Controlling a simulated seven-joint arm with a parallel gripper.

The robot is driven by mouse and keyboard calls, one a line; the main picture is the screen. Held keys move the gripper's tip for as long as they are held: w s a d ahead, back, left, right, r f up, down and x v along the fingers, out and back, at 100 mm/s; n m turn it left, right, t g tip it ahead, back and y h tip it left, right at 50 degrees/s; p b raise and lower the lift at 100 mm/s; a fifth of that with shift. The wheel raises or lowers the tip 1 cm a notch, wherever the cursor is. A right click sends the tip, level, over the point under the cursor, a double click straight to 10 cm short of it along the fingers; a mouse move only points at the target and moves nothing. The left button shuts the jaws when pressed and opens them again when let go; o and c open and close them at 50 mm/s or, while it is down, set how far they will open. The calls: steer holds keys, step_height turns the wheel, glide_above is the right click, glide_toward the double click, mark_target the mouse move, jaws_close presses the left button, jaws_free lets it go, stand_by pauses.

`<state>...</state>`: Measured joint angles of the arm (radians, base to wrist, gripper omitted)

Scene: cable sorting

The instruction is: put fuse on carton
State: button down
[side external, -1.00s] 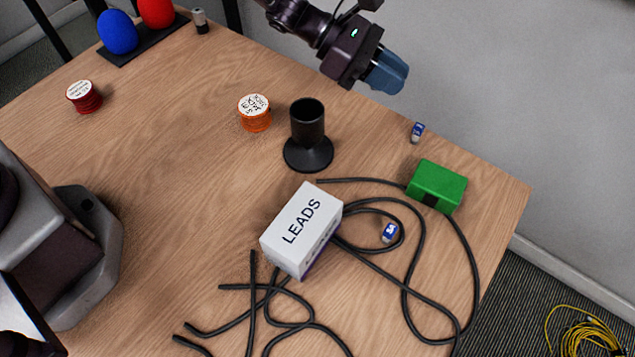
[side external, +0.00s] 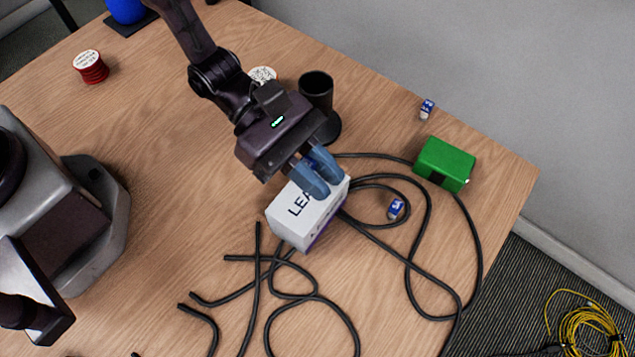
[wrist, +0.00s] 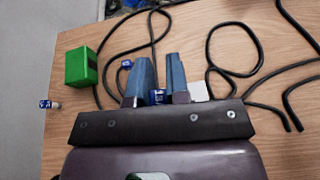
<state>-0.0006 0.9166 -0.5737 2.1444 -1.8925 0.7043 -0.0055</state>
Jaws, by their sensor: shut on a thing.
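The carton (side external: 315,218) is a white box printed LEADS, standing on the table in the side view. A white part of it (wrist: 198,91) shows beside a finger in the wrist view. My gripper (side external: 325,187) is over the carton, fingers pointing down, hiding part of its top. It is shut on a small blue-and-white fuse (wrist: 157,97), seen between the blue fingers in the wrist view. I cannot tell whether the fuse touches the carton. Another similar fuse (side external: 396,208) lies inside a cable loop, and one more (side external: 427,108) is near the table's back edge.
A black cup-like stand (side external: 318,95) is close behind my gripper. A green box (side external: 444,164) with a black cable (side external: 415,265) is to the right. Loose cables lie in front of the carton.

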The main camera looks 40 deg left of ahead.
steer(key=shift+f, duration=1.8)
steer(key=shift+f, duration=0.2)
steer(key=c, duration=1.1)
jaws_free()
steer(key=shift+r, duration=0.1)
steer(key=shift+a+r, duration=0.1)
steer(key=shift+r, duration=0.05)
steer(key=v, duration=1.2)
steer(key=s+a+r+m+t+y, duration=0.3)
steer(key=a+r+m+y, duration=0.3)
steer(key=a+r+m, duration=0.3)
steer(key=s+a+r+m+t+y, duration=0.2)
steer(key=s+a+r+m+y, duration=0.3)
steer(key=a+r, duration=0.6)
steer(key=r+m+y, duration=0.1)
steer(key=m+y, duration=0.1)
steer(key=m, duration=0.1)
steer(key=shift+a+r+m+t, duration=0.15)
steer(key=shift+a+m+t, duration=0.1)
steer(key=shift+m+t, duration=0.15)
